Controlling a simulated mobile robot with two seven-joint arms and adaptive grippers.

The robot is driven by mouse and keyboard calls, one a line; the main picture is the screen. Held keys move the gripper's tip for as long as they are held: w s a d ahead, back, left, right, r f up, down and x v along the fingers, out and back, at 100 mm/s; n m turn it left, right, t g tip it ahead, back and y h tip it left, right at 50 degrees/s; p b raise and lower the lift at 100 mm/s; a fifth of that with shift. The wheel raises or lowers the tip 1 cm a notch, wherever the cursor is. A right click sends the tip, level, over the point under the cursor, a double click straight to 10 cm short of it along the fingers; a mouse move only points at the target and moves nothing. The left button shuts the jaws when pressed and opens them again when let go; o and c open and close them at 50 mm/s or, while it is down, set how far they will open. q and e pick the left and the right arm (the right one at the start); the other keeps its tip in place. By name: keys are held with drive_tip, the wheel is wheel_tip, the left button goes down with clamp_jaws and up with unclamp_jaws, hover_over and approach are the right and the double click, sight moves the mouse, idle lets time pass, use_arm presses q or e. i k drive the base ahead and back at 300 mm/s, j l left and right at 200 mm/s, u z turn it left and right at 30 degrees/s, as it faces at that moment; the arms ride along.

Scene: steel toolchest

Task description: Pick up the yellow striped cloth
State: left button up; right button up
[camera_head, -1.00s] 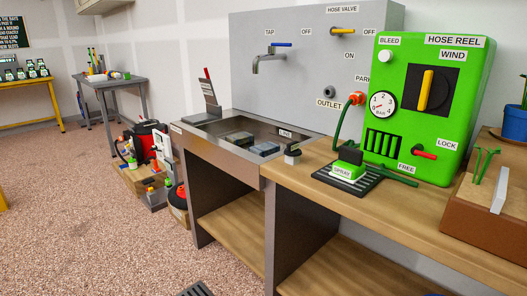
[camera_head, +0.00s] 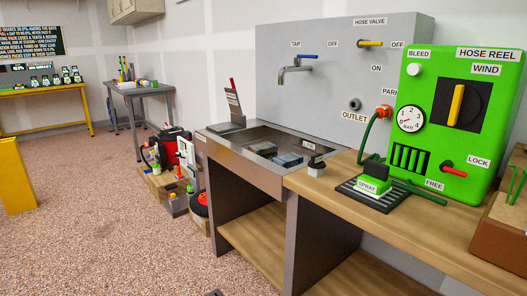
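I see no yellow striped cloth that I can make out in the head view. Two folded, greyish pads lie in the steel sink: a darker one (camera_head: 262,148) and a bluish one (camera_head: 288,159). Their pattern is too small to tell.
The sink (camera_head: 240,165) joins a wooden counter (camera_head: 340,187) with a green hose reel box (camera_head: 447,120) and a spray head (camera_head: 372,186) on a black mat. A yellow panel (camera_head: 16,178) stands at left. Red and black equipment (camera_head: 170,147) sits left of the sink. Speckled floor (camera_head: 110,230) is open.

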sight(262, 149)
drive_tip(key=z, duration=1.15)
drive_tip(key=j+z, duration=0.35)
drive_tip(key=k+j+z, duration=0.1)
drive_tip(key=j+z, duration=0.3)
drive_tip(key=k+j+z, duration=0.1)
drive_tip(key=z, duration=0.25)
drive_tip(key=k+j+z, duration=0.35)
drive_tip(key=j, duration=0.2)
drive_tip(key=k+j+z, duration=0.7)
drive_tip(key=k+j, duration=0.45)
